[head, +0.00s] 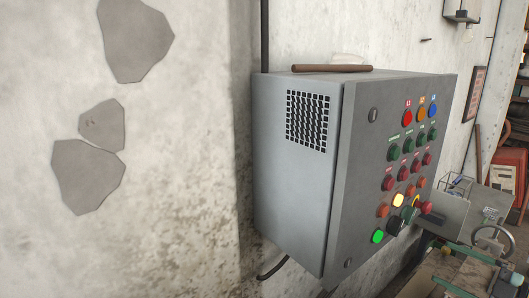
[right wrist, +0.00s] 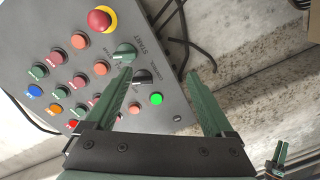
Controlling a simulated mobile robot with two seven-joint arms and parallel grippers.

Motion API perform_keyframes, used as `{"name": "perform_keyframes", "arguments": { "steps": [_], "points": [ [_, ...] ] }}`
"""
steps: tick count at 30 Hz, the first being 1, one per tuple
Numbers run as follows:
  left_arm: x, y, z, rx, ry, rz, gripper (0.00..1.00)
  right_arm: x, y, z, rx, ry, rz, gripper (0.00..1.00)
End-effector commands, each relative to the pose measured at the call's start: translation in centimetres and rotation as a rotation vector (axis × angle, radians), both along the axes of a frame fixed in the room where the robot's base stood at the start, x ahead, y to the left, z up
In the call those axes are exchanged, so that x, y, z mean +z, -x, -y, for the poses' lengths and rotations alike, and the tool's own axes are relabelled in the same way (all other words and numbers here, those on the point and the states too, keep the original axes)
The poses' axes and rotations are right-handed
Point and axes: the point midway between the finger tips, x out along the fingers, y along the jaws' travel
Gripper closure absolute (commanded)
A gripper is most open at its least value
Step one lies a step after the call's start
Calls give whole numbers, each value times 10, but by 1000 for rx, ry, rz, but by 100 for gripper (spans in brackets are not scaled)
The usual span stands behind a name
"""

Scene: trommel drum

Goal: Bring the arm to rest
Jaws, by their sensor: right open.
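My right gripper (right wrist: 157,76) shows in the right wrist view with its two green fingers spread apart and nothing between them. It is in front of the lower part of a grey control panel (head: 350,180). The left-hand finger overlaps the panel face (right wrist: 30,72); the other lies over the background past its edge. A lit green button (right wrist: 156,99) shows between the fingers. A green START selector (right wrist: 124,53) and a black selector (right wrist: 142,77) sit close to the left-hand finger, apparently without contact. I cannot make out the right gripper clearly in the head view.
The panel also carries a red mushroom button (right wrist: 100,20) on yellow and several coloured buttons. A brown rod (head: 332,68) lies on the cabinet top. A handwheel (head: 490,239) and machinery stand at the lower right. The stained wall (head: 190,190) at left is clear.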

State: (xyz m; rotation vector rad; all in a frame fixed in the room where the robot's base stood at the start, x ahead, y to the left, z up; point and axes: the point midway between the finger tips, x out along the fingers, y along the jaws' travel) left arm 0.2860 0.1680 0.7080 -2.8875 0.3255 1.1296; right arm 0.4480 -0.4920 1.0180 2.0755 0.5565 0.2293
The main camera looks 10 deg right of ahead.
Motion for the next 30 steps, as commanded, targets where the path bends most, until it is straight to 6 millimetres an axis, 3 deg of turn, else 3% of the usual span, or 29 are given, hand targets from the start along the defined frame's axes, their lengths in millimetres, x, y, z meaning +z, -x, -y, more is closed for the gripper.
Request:
{"name": "perform_keyframes", "arguments": {
  "steps": [1, 3, 9, 12, 21, 27, 30],
  "points": [
    [2, 0, 0, 0, 0, 0, 50, -28, 2, -20, 9, -52, -51, 12],
    [3, 0, 0, 0, 0, 0, 50, -63, 5, -46, 13, -105, -121, 12],
    [7, 0, 0, 0, 0, 0, 50, -147, 26, -128, 13, -251, -307, 12],
    [9, 0, 0, 0, 0, -1, 50, -180, 40, -170, -2, -320, -392, 12],
    [16, 0, 0, 0, 0, -1, 50, -239, 85, -271, -134, -502, -616, 12],
    [20, 0, 0, 0, 0, -1, 50, -260, 114, -310, -303, -609, -753, 12],
    [22, 0, 0, -1, -1, -1, 50, -268, 128, -319, -406, -653, -818, 12]
  ]
}}
